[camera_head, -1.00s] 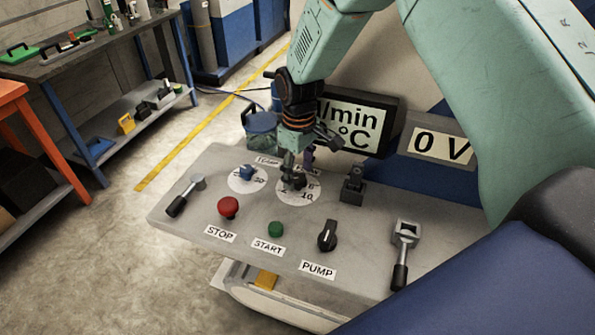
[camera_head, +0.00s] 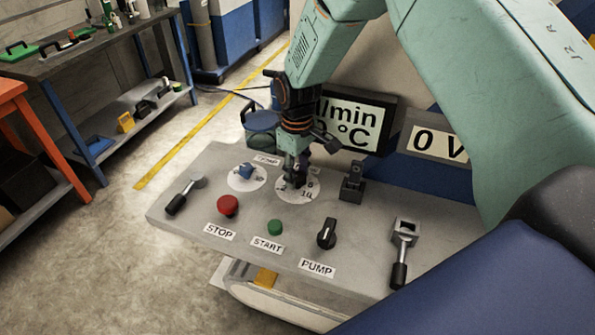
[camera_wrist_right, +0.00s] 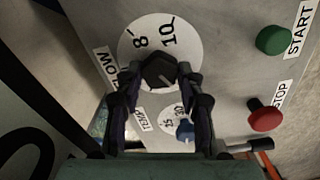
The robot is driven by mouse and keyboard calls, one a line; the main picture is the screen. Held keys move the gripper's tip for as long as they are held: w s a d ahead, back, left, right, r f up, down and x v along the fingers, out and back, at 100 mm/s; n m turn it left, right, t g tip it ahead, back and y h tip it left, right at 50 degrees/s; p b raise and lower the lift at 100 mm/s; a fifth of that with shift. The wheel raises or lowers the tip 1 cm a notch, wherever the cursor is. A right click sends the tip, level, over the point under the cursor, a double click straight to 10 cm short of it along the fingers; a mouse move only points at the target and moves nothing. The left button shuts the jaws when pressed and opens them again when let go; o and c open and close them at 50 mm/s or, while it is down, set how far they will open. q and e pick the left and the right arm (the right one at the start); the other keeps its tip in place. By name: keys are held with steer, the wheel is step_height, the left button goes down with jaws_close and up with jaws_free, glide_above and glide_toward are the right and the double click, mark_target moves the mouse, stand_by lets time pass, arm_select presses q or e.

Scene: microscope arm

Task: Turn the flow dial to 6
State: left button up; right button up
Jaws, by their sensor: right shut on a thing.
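The flow dial is a dark knob (camera_wrist_right: 159,71) on a white round scale (camera_head: 313,195), where 8 and 10 are readable in the right wrist view. Its other numbers and pointer are hidden or too dark to read. My right gripper (camera_head: 295,178) reaches down over the dial; in the right wrist view my gripper (camera_wrist_right: 160,80) has a finger on each side of the knob and is shut on it. The "FLOW" label (camera_wrist_right: 106,62) is partly covered by a finger. My left gripper is not in view.
The blue temp dial (camera_head: 246,171) is close on the left. The red STOP button (camera_head: 228,206), green START button (camera_head: 275,227) and black PUMP knob (camera_head: 327,234) stand in front. A dark switch (camera_head: 353,182) is to the right. A display (camera_head: 357,124) stands behind.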

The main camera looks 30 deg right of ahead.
steer(key=shift+s, duration=0.1)
steer(key=shift+c, duration=0.6)
steer(key=m+p, duration=0.2)
steer(key=m, duration=0.2)
steer(key=shift+m+p, duration=0.3)
steer(key=shift+p, duration=0.1)
steer(key=m+p, duration=0.2)
steer(key=m, duration=0.4)
steer(key=m+p, duration=0.2)
steer(key=m, duration=0.4)
steer(key=shift+s+m, duration=0.1)
steer(key=shift+m, duration=0.3)
steer(key=m+p, duration=0.1)
steer(key=m, duration=0.5)
steer(key=shift+f, duration=0.1)
steer(key=shift+m, duration=0.3)
